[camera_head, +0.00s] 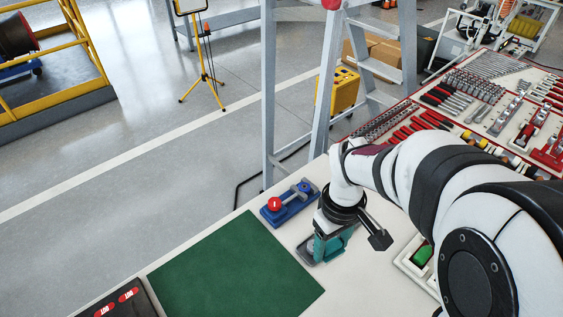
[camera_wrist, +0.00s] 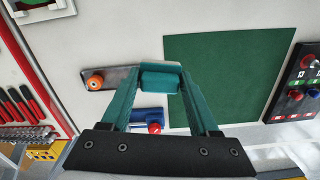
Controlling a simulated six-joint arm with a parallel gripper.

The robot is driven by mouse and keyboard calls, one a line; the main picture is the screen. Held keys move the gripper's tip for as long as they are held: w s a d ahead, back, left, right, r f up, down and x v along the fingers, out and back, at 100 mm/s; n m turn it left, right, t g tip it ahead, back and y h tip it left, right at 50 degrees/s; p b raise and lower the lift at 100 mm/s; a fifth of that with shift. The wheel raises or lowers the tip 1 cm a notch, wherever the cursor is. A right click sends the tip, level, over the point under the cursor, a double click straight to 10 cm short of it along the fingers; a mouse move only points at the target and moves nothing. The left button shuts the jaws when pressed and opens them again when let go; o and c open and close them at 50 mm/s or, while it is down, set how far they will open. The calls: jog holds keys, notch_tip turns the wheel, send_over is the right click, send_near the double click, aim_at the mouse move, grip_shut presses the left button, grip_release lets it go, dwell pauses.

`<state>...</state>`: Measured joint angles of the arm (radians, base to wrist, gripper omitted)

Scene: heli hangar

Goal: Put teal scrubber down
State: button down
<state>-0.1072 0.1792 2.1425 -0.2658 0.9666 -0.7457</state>
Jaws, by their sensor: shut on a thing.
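My gripper (camera_head: 328,246) points down over the white bench, to the right of the green mat. Its teal fingers show in the wrist view (camera_wrist: 160,84), closed on the teal scrubber (camera_wrist: 160,79), a small teal block between the fingertips. In the head view the scrubber is hard to tell apart from the teal fingers. Whether it touches the surface below cannot be told. The green mat (camera_head: 235,268) lies flat and bare; it also shows in the wrist view (camera_wrist: 230,72).
A blue fixture with a red knob (camera_head: 288,208) stands close to the gripper. A grey plate with an orange knob (camera_wrist: 107,80) lies beside the scrubber. A white tray (camera_head: 407,262) and tool racks (camera_head: 480,100) are right.

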aim_at(324, 260)
jog(key=s+f+n, duration=0.1)
jog(key=f, duration=0.1)
jog(key=s+a+f+n, duration=0.1)
jog(key=shift+s+a+f, duration=0.2)
jog(key=shift+f, duration=0.2)
jog(key=a+f, duration=0.2)
jog(key=a, duration=0.1)
jog(key=a+f, duration=0.2)
jog(key=a, duration=0.2)
jog(key=a+f, duration=0.2)
jog(key=a, duration=0.1)
jog(key=shift+w+a+f, duration=0.15)
jog(key=shift+a+f, duration=0.1)
jog(key=shift+a, duration=0.05)
jog(key=shift+a+f, duration=0.15)
jog(key=shift+f, duration=0.95)
jog(key=shift+a+f, duration=0.15)
jog(key=shift+f, duration=0.9)
jog(key=shift+f, duration=0.1)
jog(key=shift+c, duration=0.7)
grip_release()
